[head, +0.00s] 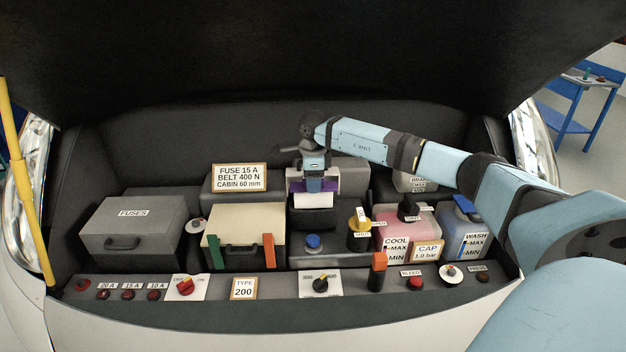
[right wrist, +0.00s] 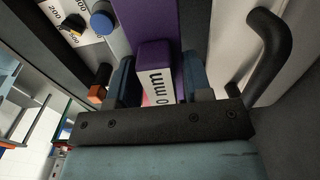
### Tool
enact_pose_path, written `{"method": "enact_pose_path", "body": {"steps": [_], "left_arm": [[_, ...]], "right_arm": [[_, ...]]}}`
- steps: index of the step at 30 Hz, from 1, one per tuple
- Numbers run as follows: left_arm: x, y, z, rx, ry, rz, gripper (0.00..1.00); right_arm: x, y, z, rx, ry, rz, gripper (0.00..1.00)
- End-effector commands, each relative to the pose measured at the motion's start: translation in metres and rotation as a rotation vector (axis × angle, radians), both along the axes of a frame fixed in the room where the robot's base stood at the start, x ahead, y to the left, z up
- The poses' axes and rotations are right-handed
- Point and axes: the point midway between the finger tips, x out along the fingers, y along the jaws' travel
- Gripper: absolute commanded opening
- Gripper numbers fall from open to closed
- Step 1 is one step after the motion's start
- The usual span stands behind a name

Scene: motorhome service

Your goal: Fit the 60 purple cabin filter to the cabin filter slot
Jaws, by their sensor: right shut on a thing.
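The purple cabin filter (head: 328,185) is at the centre back of the engine bay in the head view. My right gripper (head: 315,178) is shut on it from above. In the right wrist view the filter's purple tab (right wrist: 155,53), with a white label ending "0 mm", sits between the two fingers (right wrist: 158,88). A wider purple part (right wrist: 150,15) runs beyond the tab. A pale and dark housing (head: 312,215) is directly below and around the filter. The slot opening is hidden, so I cannot tell how deep the filter is. My left gripper is out of view.
A sign (head: 239,177) reads "CABIN 60 mm". The fuse box (head: 135,228) and a cream-topped box (head: 245,225) stand left. The coolant tank (head: 398,220) and wash tank (head: 468,240) stand right. The raised hood (head: 300,60) hangs above. A black curved handle (right wrist: 270,50) is close to my right gripper.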

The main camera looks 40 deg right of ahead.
Motion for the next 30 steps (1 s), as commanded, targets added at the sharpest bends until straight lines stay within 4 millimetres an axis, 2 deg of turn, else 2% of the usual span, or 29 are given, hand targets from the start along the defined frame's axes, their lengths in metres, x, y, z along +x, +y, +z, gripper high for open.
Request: {"method": "enact_pose_path", "body": {"steps": [30], "left_arm": [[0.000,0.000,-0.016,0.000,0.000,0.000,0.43]], "right_arm": [[0.000,0.000,-0.026,0.000,0.000,0.000,0.00]]}}
